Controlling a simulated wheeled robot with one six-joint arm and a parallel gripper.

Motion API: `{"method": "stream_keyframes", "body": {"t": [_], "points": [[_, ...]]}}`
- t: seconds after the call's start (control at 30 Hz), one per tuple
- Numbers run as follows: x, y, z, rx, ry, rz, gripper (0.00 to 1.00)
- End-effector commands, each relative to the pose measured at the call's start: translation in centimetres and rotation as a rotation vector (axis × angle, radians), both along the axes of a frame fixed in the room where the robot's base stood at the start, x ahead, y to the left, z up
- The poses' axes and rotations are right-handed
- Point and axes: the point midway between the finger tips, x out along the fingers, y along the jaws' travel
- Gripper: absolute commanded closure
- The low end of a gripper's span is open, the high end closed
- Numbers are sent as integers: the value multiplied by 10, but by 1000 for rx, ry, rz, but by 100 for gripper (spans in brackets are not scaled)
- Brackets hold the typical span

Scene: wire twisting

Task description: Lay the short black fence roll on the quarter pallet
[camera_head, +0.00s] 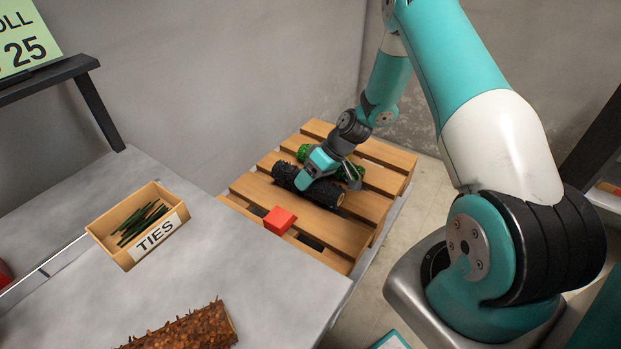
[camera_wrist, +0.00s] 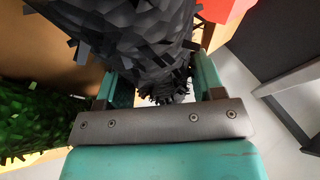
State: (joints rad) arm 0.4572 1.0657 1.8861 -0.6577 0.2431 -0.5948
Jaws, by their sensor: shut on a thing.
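The short black fence roll (camera_head: 323,193) lies over the slats of the wooden quarter pallet (camera_head: 252,189). My gripper (camera_head: 314,173) is shut on the black roll near its middle, reaching down from the upper right. In the wrist view the black roll (camera_wrist: 130,30) fills the space between the teal fingers. Whether the roll rests on the slats or hangs just above them I cannot tell. A green roll (camera_head: 345,172) lies behind it on the pallet, partly hidden by my gripper; it also shows in the wrist view (camera_wrist: 35,120).
A red block (camera_head: 280,220) sits at the pallet's near edge. A grey table (camera_head: 215,255) on the left bears a TIES box (camera_head: 118,243) and a brown roll (camera_head: 185,330). Grey walls stand close behind the pallet. Bare slats show at its far end.

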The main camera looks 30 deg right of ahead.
Motion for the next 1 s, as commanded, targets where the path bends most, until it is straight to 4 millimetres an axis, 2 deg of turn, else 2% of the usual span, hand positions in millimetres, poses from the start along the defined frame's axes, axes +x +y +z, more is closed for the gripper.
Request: {"method": "stream_keyframes", "body": {"t": [0.4,0.43,0.53,0.57,1.0], "points": [[0,0,-11,0,-1,1,65],[0,0,-11,0,-1,1,36],[0,0,-11,-2,-2,0,13],[1,-1,-11,-2,-1,-1,8],[1,-7,-9,-8,-7,-9,8]]}}
